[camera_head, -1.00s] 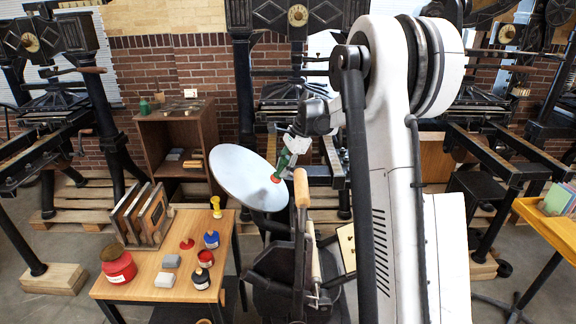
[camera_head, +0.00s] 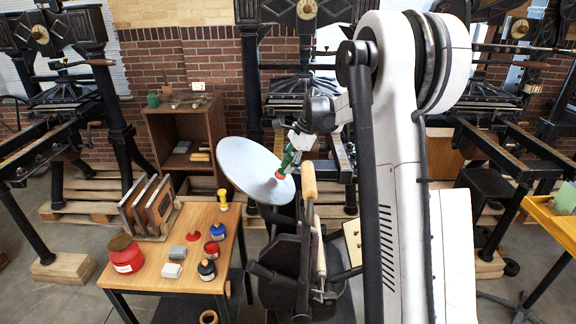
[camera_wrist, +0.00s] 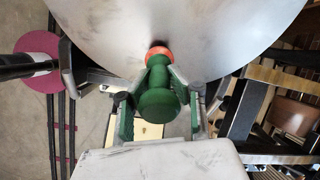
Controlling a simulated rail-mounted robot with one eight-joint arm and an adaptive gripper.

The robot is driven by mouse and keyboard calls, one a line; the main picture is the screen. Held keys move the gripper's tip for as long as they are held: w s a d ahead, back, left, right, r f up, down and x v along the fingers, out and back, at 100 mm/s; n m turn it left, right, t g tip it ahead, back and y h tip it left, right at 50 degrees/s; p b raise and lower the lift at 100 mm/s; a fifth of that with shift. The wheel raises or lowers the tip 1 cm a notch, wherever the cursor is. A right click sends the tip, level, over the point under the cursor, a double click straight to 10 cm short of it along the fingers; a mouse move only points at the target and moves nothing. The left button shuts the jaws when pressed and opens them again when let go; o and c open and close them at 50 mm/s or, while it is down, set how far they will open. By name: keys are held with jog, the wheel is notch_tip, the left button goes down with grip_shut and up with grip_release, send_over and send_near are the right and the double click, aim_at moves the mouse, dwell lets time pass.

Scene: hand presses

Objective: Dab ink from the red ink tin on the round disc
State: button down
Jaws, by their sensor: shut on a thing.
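The round disc (camera_head: 243,165) is a tilted pale metal plate on the press. It fills the top of the wrist view (camera_wrist: 215,25). My gripper (camera_head: 290,152) is shut on a green dabber (camera_wrist: 157,103), also seen in the wrist view. The dabber's red-orange end (camera_wrist: 159,52) is at the disc's face, near its lower right in the head view (camera_head: 280,175); it looks to touch, though a tiny gap cannot be ruled out. No clear red mark shows on the disc. The small red ink tin (camera_head: 212,251) stands on the wooden table, between the blue and black jars.
The press's wooden-handled bar (camera_head: 309,182) stands close to the disc's right.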

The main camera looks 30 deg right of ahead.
jog(key=shift+w+a+f+b, duration=0.1)
jog(key=shift+a+f+b, duration=0.15)
jog(key=shift+f+b, duration=0.25)
dwell(1.5)
jog(key=shift+r, duration=0.25)
jog(key=shift+s+d+r+p, duration=0.3)
jog(key=shift+d+r, duration=0.2)
jog(key=shift+r, duration=0.3)
jog(key=shift+s+d+r+p, duration=0.15)
jog(key=shift+s+d+r, duration=0.1)
jog(key=shift+d+r, duration=0.4)
jog(key=shift+s+d+r+p, duration=0.3)
jog(key=shift+d+r, duration=0.1)
jog(key=shift+r, duration=0.5)
